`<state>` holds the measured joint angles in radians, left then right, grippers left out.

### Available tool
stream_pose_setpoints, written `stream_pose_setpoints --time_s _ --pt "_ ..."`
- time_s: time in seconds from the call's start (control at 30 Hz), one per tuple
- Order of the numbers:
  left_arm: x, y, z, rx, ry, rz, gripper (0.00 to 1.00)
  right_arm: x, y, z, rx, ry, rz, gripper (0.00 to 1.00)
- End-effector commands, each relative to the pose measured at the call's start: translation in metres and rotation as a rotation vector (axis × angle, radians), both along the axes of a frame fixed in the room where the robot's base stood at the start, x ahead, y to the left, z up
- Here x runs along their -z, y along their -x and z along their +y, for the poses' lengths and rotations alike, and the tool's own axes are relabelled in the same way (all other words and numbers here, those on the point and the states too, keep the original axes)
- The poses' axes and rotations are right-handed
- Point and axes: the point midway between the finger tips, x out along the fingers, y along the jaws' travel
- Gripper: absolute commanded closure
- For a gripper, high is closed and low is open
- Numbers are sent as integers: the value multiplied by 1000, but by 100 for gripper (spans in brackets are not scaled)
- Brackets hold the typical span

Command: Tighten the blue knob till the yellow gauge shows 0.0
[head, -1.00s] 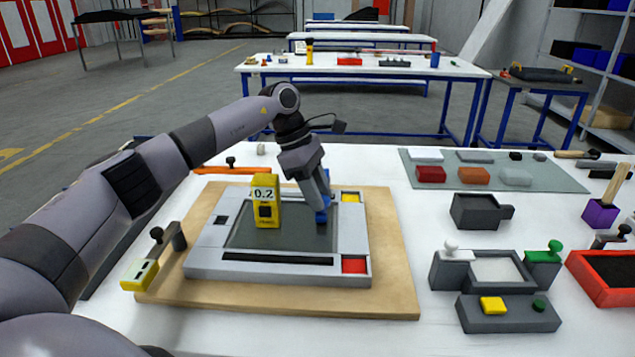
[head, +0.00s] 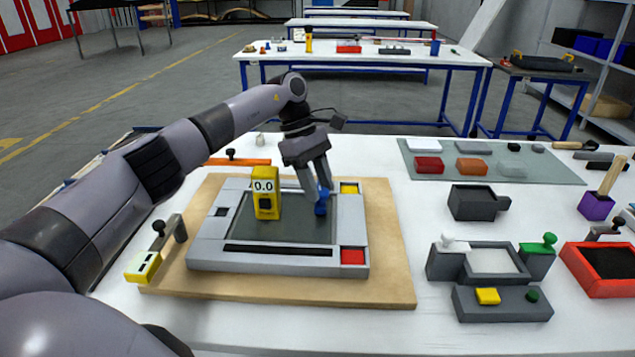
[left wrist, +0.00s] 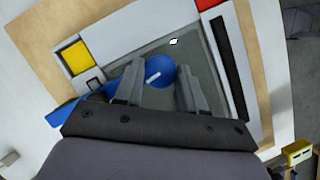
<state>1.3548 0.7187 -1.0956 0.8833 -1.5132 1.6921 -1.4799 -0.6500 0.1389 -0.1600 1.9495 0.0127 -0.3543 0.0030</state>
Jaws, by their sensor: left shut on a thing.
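The yellow gauge (head: 266,205) stands upright on the dark plate of the grey frame (head: 212,256), and its display reads 0.0. The blue knob (head: 321,206) is just right of the gauge; in the left wrist view its round top (left wrist: 160,71) with a pale mark shows between the fingers. My left gripper (head: 316,190) points down and is shut on the blue knob, one finger on each side. It also shows in the left wrist view (left wrist: 160,85). My right gripper is not in view.
The frame, with yellow (head: 349,188) and red (head: 353,257) corner pads, lies on a wooden board (head: 395,270). A yellow-ended clamp (head: 143,266) is at the board's left. Dark fixtures (head: 500,303) and a red tray (head: 600,288) stand to the right. White table shows between.

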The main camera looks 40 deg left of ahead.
Motion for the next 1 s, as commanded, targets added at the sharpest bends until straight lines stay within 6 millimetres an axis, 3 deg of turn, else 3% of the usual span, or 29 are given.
stream_pose_setpoints --time_s 0.13,0.17,0.2,0.23,0.57,1.0 --pt "0 0 1 -3 -4 0 91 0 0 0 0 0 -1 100" --pt "0 0 1 -3 -4 0 51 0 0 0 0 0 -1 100" --pt "0 0 1 -3 -3 0 38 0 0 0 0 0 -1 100" --pt "0 0 1 -3 -3 0 36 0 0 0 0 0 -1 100" --pt "-4 -1 2 -3 -1 -2 36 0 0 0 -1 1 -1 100" --pt "-60 -2 26 -6 -2 -1 36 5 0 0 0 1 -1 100"
